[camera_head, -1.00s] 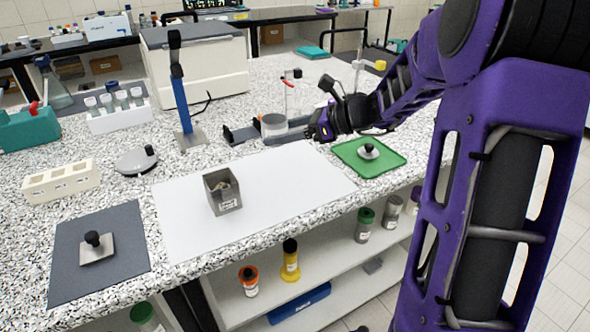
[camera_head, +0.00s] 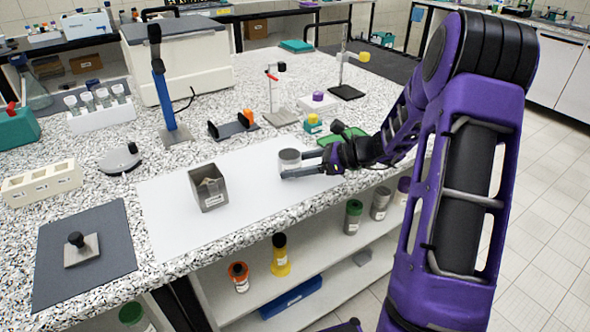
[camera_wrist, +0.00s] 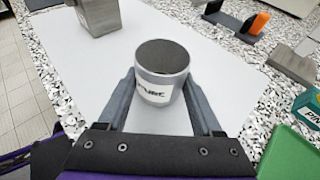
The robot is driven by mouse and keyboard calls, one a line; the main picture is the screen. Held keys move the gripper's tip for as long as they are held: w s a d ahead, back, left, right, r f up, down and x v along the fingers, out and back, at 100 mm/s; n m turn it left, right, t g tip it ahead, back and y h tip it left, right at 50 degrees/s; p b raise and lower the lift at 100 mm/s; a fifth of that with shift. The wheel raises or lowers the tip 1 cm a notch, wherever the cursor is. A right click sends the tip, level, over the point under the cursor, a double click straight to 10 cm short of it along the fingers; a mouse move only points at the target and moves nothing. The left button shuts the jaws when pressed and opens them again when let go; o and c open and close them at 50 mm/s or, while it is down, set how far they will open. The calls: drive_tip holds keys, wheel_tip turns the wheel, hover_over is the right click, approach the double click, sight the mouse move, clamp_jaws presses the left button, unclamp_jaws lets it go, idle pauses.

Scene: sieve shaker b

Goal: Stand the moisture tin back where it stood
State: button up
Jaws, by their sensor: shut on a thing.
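A grey open box (camera_head: 209,190) stands on the sheet, left of the tin. A black bracket with an orange end (camera_head: 232,126) lies behind the sheet. A green mat (camera_wrist: 288,155) is at the right. A dark mat with a knobbed plate (camera_head: 82,250) is at the front left.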

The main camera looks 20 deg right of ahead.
drive_tip(key=shift+f, duration=0.35)
drive_tip(key=shift+f, duration=0.1)
drive_tip(key=shift+f, duration=0.1)
drive_tip(key=o, duration=1.3)
drive_tip(key=shift+o, duration=0.2)
drive_tip(key=shift+s+d+r, duration=0.15)
drive_tip(key=shift+d+r, duration=0.1)
drive_tip(key=shift+r, duration=0.1)
drive_tip(key=p+v, duration=0.1)
drive_tip(key=v, duration=1)
drive_tip(key=shift+d, duration=0.15)
